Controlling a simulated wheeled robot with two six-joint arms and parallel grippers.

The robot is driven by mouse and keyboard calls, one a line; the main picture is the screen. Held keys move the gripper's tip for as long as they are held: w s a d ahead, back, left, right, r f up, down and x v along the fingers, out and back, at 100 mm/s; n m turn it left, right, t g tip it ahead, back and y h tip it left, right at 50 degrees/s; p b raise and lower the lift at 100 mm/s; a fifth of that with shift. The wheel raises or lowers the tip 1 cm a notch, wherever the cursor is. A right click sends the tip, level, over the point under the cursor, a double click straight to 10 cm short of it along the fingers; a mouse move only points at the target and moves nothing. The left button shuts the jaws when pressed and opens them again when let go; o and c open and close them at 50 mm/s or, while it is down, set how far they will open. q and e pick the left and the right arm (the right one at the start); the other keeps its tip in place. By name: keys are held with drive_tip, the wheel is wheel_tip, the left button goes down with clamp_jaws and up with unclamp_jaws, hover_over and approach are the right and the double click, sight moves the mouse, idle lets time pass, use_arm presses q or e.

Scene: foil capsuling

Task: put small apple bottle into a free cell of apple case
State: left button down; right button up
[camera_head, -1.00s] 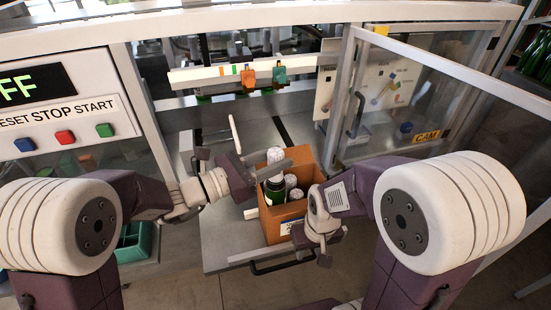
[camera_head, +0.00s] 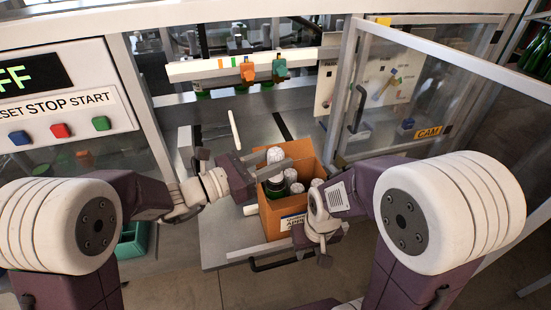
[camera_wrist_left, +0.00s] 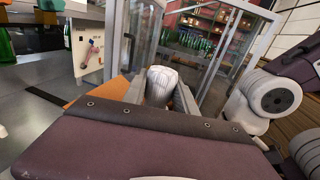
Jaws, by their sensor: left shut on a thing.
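The apple case (camera_head: 277,227) is an open orange-brown cardboard box with a label on its front, standing on the grey tray. Several bottles with white caps stand inside it. My left gripper (camera_head: 272,167) is over the case and shut on the small apple bottle (camera_head: 275,156), a dark bottle with a white foil top. Its lower part is hidden among the case walls and other bottles. In the left wrist view the white foil top (camera_wrist_left: 161,82) shows between the two fingers. My right gripper (camera_head: 325,240) is at the case's front right corner; its fingers are not clear.
A hinged clear door (camera_head: 415,95) with a grey frame stands open behind the right side. A white rod (camera_head: 235,130) stands behind the case. Orange and teal clamps (camera_head: 248,70) hang on the rail at the back. A green crate (camera_head: 133,240) is at lower left.

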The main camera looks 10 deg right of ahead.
use_arm(q)
drive_tip(key=shift+f+b, duration=0.4)
drive_tip(key=shift+f, duration=0.05)
drive_tip(key=c, duration=0.9)
unclamp_jaws()
drive_tip(key=b+v, duration=0.1)
drive_tip(key=v, duration=0.8)
